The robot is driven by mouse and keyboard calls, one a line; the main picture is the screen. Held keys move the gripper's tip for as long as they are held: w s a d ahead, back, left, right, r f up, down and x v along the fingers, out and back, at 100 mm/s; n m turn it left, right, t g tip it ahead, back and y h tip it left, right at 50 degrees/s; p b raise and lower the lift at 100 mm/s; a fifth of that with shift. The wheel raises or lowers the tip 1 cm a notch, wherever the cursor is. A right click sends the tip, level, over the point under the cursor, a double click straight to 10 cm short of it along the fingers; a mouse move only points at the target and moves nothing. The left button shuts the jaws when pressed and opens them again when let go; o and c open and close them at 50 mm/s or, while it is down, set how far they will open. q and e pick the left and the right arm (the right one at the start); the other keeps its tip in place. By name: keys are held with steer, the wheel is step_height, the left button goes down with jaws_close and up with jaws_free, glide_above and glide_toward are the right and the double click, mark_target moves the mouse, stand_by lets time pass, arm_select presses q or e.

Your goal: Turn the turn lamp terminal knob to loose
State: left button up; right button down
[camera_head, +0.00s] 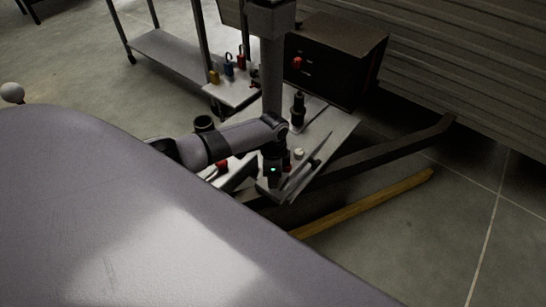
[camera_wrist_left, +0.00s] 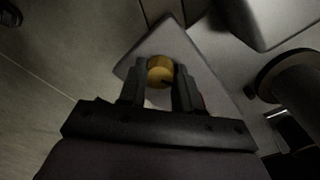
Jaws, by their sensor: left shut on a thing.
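In the left wrist view a round brass-yellow knob (camera_wrist_left: 160,69) stands on a pale grey plate (camera_wrist_left: 187,55), near its narrow end. I take this to be the terminal knob; no lettering is readable. My left gripper (camera_wrist_left: 159,86) has one finger on each side of the knob and is shut on it. In the head view my left gripper (camera_head: 273,183) points down at the near end of a pale tray (camera_head: 335,133). The knob is hidden there behind the gripper. My right gripper is in neither view.
A dark box (camera_head: 335,50) is behind. A cart with coloured padlocks (camera_head: 228,68) is back left. A yellow beam (camera_head: 370,204) lies right.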

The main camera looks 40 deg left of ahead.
arm_select(q)
steer(key=n+p, duration=0.1)
steer(key=n, duration=0.2)
steer(key=shift+s+r+p, duration=0.1)
steer(key=shift+p, duration=0.2)
steer(key=n+p, duration=0.1)
steer(key=n, duration=0.1)
steer(key=shift+n, duration=0.3)
steer(key=n+p, duration=0.2)
steer(key=n, duration=0.2)
steer(key=shift+n+p, duration=0.4)
steer(key=shift+n, duration=1.1)
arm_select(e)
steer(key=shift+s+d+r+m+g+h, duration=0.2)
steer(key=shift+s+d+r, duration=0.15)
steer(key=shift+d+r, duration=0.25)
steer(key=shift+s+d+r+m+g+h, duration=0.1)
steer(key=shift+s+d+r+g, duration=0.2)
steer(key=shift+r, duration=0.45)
arm_select(q)
steer(key=o, duration=1)
steer(key=shift+o, duration=0.2)
